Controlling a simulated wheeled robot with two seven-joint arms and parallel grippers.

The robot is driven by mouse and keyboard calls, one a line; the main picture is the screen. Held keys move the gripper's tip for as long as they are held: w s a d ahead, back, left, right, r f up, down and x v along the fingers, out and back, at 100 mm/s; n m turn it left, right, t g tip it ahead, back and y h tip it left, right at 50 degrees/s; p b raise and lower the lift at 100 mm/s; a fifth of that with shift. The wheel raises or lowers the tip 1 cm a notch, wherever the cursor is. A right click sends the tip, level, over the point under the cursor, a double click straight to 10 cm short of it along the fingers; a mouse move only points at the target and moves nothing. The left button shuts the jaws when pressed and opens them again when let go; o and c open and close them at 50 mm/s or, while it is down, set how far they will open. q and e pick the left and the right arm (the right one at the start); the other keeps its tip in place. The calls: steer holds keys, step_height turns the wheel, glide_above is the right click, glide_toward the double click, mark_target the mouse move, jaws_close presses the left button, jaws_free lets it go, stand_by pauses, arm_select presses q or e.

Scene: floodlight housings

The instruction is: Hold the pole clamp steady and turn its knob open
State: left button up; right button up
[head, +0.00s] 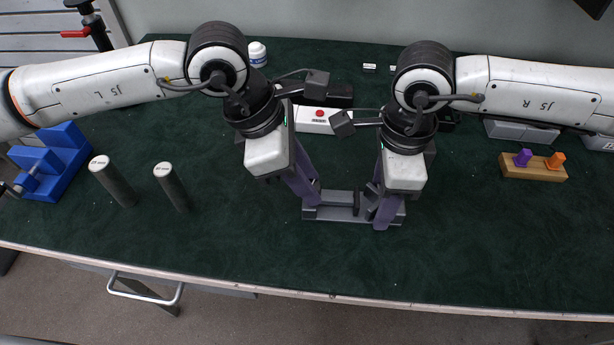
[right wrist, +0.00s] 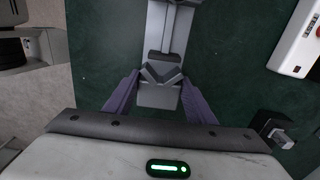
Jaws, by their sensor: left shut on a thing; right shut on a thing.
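The grey pole clamp (head: 343,214) lies flat on the green bench top, long side left to right. My left gripper (head: 311,198) is shut on its left end. My right gripper (head: 386,215) is shut on its right end, fingers pointing down. In the right wrist view the clamp (right wrist: 167,40) runs up from between the purple fingers (right wrist: 158,98), with a dark V-shaped jaw and a grey block at the near end. The fingers hide the sides of that end, and I cannot make out the knob clearly.
Two dark cylinders (head: 112,182) (head: 172,187) stand left of my grippers, beside a blue fixture (head: 56,163). A wooden block (head: 533,172) with purple and orange pegs lies at right. A white box with a red button (head: 318,118) sits behind. The bench front is clear.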

arm_select(q)
steer(key=n+t, duration=0.1)
steer(key=n, duration=0.2)
steer(key=shift+s, duration=0.15)
steer(key=n+t, duration=0.1)
steer(key=n, duration=0.1)
steer(key=n+y, duration=0.1)
steer(key=n, duration=0.2)
steer(key=shift+s+d+t, duration=0.1)
steer(key=shift+d+t, duration=0.05)
steer(key=shift+t, duration=0.25)
steer(key=n+y, duration=0.1)
steer(key=n, duration=0.3)
steer(key=shift+d+t+y, duration=0.15)
steer(key=shift+t+y, duration=0.25)
steer(key=shift+n+y, duration=0.7)
steer(key=shift+n, duration=1.4)
steer(key=o, duration=1.1)
